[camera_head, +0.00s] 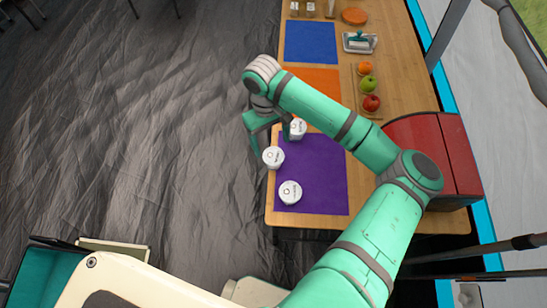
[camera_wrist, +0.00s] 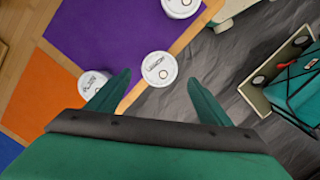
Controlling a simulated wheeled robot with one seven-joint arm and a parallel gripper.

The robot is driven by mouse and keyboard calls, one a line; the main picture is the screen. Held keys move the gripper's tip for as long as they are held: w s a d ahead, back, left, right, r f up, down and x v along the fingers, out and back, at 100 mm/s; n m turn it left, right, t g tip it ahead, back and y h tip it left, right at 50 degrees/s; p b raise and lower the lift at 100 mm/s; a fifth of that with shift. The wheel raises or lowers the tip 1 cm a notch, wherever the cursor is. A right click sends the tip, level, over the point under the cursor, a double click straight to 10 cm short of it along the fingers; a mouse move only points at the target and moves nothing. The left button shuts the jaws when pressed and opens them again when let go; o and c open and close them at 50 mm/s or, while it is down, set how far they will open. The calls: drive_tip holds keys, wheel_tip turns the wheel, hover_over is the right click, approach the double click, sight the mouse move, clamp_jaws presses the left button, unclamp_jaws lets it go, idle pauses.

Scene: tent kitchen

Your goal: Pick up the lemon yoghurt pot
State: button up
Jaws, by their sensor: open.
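Three white lidded pots show in both views. The pot whose lid seems to read lemon (camera_wrist: 158,68) stands at the table's edge, beside the purple mat's border; it also shows in the head view (camera_head: 272,157). My gripper (camera_head: 270,141) is open and empty above the table edge. In the wrist view its two fingers (camera_wrist: 158,78) lie to either side of the lemon pot in the picture, with the pot beyond the tips. A second pot (camera_wrist: 93,84) is partly hidden by the left finger. A third pot (camera_wrist: 181,5) is cut by the top edge.
The purple mat (camera_head: 318,185) lies at the table's near end, then an orange mat (camera_head: 318,80) and a blue mat (camera_head: 310,42). A red box-shaped appliance (camera_head: 462,150) and fruit, including a red apple (camera_head: 371,103), are on the right. Open floor lies left of the table.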

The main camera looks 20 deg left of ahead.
sight(273, 155)
drive_tip(key=shift+s+d+f, duration=0.1)
drive_tip(key=shift+d+f, duration=0.05)
drive_tip(key=shift+f, duration=1.25)
drive_tip(key=shift+s+d+f, duration=0.15)
drive_tip(key=shift+d+f, duration=0.05)
drive_tip(key=shift+f, duration=1.2)
drive_tip(key=shift+s+d+f, duration=0.1)
drive_tip(key=shift+d+f, duration=0.05)
drive_tip(key=shift+f, duration=1.25)
drive_tip(key=c, duration=1)
drive_tip(key=shift+c, duration=0.2)
